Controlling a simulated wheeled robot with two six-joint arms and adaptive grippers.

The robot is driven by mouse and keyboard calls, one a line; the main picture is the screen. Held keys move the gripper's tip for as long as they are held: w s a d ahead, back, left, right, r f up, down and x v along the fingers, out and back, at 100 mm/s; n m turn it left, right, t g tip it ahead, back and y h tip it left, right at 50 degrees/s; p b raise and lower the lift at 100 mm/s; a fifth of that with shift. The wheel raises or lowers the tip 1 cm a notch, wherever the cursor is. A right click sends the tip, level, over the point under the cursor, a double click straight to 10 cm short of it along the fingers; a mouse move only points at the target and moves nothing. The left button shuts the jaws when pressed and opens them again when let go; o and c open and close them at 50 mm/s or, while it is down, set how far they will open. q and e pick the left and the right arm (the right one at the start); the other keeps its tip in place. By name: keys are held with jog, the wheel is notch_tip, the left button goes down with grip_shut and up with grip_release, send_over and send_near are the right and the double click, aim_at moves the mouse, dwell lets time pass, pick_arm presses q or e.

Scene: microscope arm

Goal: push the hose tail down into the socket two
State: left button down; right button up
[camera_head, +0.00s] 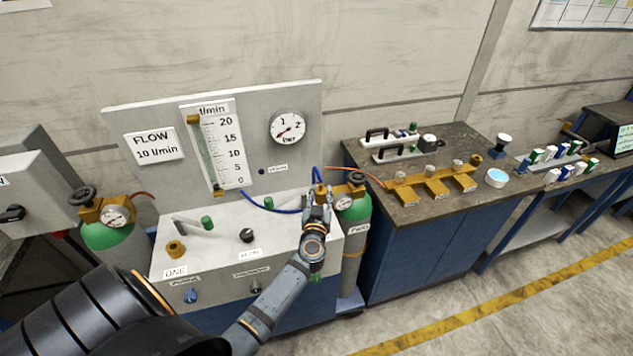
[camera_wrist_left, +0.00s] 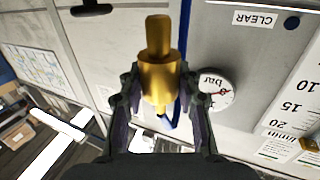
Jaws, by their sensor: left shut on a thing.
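My left gripper (camera_head: 319,207) is over the right end of the white console top (camera_head: 215,262). It is shut on the brass hose tail (camera_head: 320,189), which shows between the fingers. In the left wrist view, my left gripper (camera_wrist_left: 158,95) has its fingers on either side of the brass hose tail (camera_wrist_left: 160,72), whose narrow end points away from the palm. A blue hose (camera_head: 268,206) runs from the flow panel to the held tail. Socket two is not visible; my gripper and arm cover that part of the console. My right gripper is not in view.
A brass socket labelled ONE (camera_head: 175,249) and a green-tipped lever (camera_head: 206,222) are on the console's left. The upright flow panel (camera_head: 255,125) stands behind. A green cylinder (camera_head: 355,225) with a gauge stands close right of my gripper. A workbench (camera_head: 430,205) with brass fittings is further right.

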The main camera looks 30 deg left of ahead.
pick_arm(q)
jog(key=shift+n+g+y, duration=0.3)
jog(key=shift+n+y, duration=0.1)
jog(key=shift+y, duration=0.3)
jog(key=a+f+b, duration=0.1)
jog(key=f+b, duration=0.1)
jog(key=f, duration=0.1)
jog(key=a+f+b, duration=0.1)
jog(key=shift+w+a+f, duration=0.1)
jog(key=shift+a+f, duration=0.2)
jog(key=shift+f, duration=0.1)
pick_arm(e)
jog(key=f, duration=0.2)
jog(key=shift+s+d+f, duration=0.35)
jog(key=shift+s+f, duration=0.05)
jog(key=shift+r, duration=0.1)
pick_arm(q)
jog(key=shift+p, duration=0.3)
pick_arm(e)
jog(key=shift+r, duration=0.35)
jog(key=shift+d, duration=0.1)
